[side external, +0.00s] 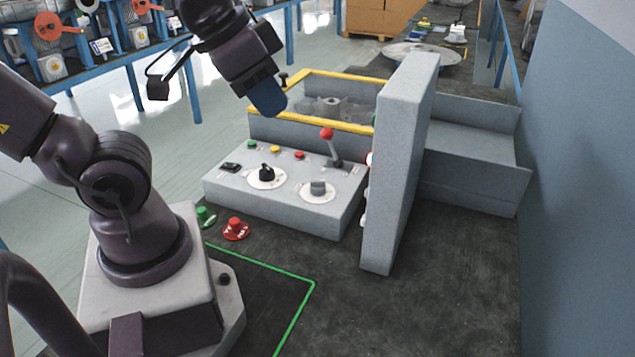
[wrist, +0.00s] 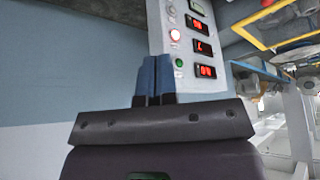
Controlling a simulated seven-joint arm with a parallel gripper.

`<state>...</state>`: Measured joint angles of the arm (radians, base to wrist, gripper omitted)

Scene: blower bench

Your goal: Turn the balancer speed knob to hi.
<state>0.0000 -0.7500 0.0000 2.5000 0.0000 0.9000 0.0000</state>
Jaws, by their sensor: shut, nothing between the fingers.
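The grey control box (side external: 290,205) carries two rotary knobs on round white dials. The black knob (side external: 266,172) is on the left and the grey knob (side external: 318,187) on the right. Their labels are too small to read, so I cannot tell which is the balancer speed knob or where it points. My gripper (side external: 270,105) is above and behind the box, apart from both knobs, its blue fingers pointing down. In the wrist view my gripper (wrist: 154,82) has its fingers together and empty. No knob shows in that view.
A red-topped lever (side external: 329,140) rises behind the grey knob. A tall grey panel (side external: 402,160) stands to the right; its red displays (wrist: 203,48) show in the wrist view. A yellow-edged bin (side external: 310,127) lies behind. Green (side external: 205,217) and red buttons (side external: 236,230) sit in front.

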